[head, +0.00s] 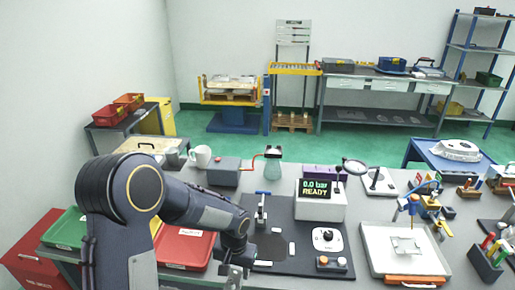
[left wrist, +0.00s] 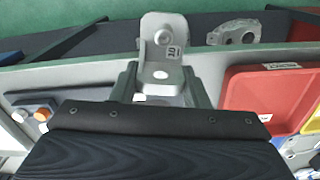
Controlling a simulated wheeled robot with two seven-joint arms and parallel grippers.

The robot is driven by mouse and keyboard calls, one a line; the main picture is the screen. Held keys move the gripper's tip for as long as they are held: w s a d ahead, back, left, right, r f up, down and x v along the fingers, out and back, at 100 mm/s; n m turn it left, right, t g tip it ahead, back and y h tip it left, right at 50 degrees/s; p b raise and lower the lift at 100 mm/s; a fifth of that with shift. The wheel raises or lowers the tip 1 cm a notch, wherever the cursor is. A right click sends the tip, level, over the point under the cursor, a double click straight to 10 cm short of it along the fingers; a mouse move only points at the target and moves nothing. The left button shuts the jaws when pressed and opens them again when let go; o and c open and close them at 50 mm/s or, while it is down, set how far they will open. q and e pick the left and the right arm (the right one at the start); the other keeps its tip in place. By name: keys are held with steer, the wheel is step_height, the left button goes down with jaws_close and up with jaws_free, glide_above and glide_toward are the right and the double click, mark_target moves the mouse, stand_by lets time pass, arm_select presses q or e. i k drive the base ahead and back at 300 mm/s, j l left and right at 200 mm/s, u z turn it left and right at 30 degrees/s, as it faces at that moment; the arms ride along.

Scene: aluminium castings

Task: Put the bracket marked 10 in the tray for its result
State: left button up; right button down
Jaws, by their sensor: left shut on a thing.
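The grey bracket (left wrist: 160,42), with a small label that appears to read 10, is upright between the fingers of my left gripper (left wrist: 162,88) in the left wrist view. The gripper is shut on it. In the head view my left gripper (head: 234,270) is low at the front of the bench, right of the red tray (head: 172,252); the bracket is hard to make out there. The red tray (left wrist: 240,92) also shows at the right of the left wrist view, with a label. A green tray (head: 62,236) lies further left. My right gripper is out of view.
A tester display (head: 316,188) reads 0.0 bar READY. A dark mat (head: 290,262) with a button box (head: 331,263) lies right of the gripper. A white tray (head: 378,262) is further right. A cup (head: 200,156) and pump stand behind. Another grey casting (left wrist: 236,32) shows beyond the bracket.

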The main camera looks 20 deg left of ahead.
mark_target(82, 230)
steer(key=j, duration=0.6)
steer(key=k+j, duration=0.15)
steer(key=j, duration=1)
steer(key=k+j, duration=0.1)
steer(key=j, duration=0.5)
steer(key=i+j, duration=0.15)
steer(key=j, duration=0.2)
steer(key=i+j+z, duration=0.1)
steer(key=j, duration=0.2)
steer(key=i+j, duration=0.15)
steer(key=j, duration=0.2)
